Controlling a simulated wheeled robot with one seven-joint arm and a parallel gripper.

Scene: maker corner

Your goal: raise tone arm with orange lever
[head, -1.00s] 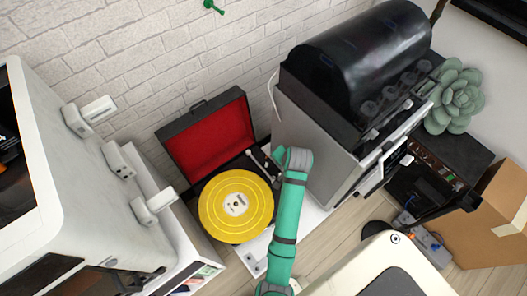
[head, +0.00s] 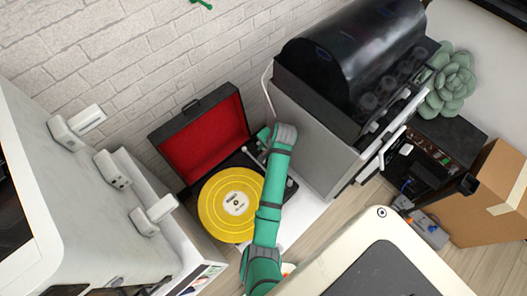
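The record player (head: 157,139) stands open against the brick wall, its red-lined lid raised. A yellow record (head: 213,213) with a white label lies on its platter. Part of the pale tone arm (head: 251,156) shows at the back right of the record. I cannot make out the orange lever; my green arm covers much of the player's right side. The end of my arm, with my gripper (head: 264,138), is above the back right corner of the player, by the tone arm's base. Its fingers are hidden, so their opening and any contact do not show.
A grey machine with a dark rounded cover (head: 350,60) stands close on the right of the player. A white machine (head: 75,200) with handles stands on the left. A cardboard box (head: 490,205) and a succulent (head: 450,82) are farther right.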

